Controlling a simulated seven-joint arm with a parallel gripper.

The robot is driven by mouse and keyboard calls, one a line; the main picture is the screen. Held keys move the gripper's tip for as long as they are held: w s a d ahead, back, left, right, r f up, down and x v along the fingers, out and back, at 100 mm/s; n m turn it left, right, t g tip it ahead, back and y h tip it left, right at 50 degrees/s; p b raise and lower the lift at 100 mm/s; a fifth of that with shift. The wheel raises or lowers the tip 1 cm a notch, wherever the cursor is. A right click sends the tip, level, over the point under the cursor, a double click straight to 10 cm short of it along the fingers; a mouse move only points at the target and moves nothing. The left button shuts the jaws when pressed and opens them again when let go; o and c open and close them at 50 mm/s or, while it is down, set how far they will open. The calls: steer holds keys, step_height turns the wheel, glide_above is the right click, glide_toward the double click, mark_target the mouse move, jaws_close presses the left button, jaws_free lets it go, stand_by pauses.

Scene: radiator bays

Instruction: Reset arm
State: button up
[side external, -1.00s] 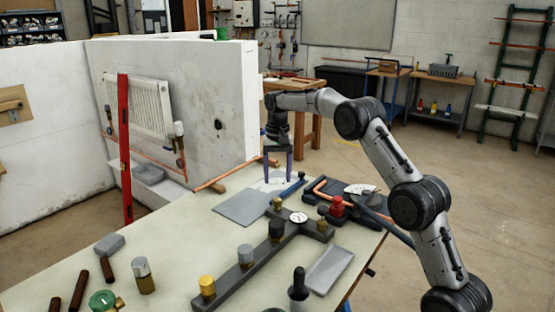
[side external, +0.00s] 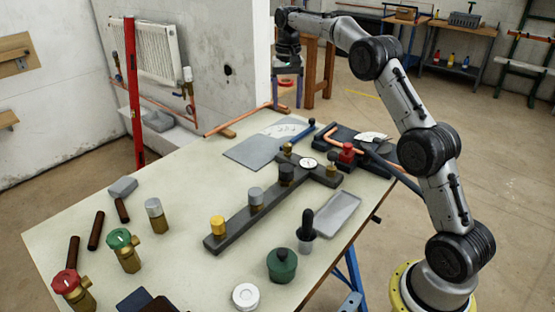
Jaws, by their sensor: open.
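My gripper (side external: 287,92) is open and hangs fingers down in the side external view, beyond the far edge of the workbench (side external: 185,218) in the picture and above its top. Nothing shows between the fingers. My arm reaches up from its yellow-ringed base at the lower right and bends over to the gripper. The gripper is apart from everything on the bench.
A dark manifold bar (side external: 265,208) with a gauge lies mid-bench. A grey mat (side external: 249,153), copper pipe (side external: 238,122), grey tray (side external: 337,213), green-capped valve (side external: 124,250) and red-capped valve (side external: 73,288) are around it. A red level (side external: 133,95) stands by the radiator wall.

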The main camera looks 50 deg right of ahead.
steer(key=s+a+r+n+t, duration=0.1)
steer(key=s+a+r, duration=0.25)
steer(key=r, duration=0.35)
steer(key=s+a+r+t, duration=0.1)
steer(key=s+a+r, duration=0.25)
steer(key=r, duration=0.25)
steer(key=s+a+r+n+t, duration=0.2)
steer(key=s+a+r, duration=0.2)
steer(key=s+a, duration=0.55)
steer(key=s+a+f+n+t, duration=0.1)
steer(key=s+f+n, duration=0.15)
steer(key=s, duration=0.45)
steer(key=s+a+f+n, duration=0.1)
steer(key=s+f, duration=0.2)
steer(key=s, duration=0.4)
steer(key=s+f+n, duration=0.2)
steer(key=s+f, duration=0.3)
steer(key=f, duration=0.5)
steer(key=shift+s+a+f, duration=0.25)
steer(key=shift+s+f, duration=0.05)
steer(key=shift+s, duration=0.05)
steer(key=shift+n, duration=0.25)
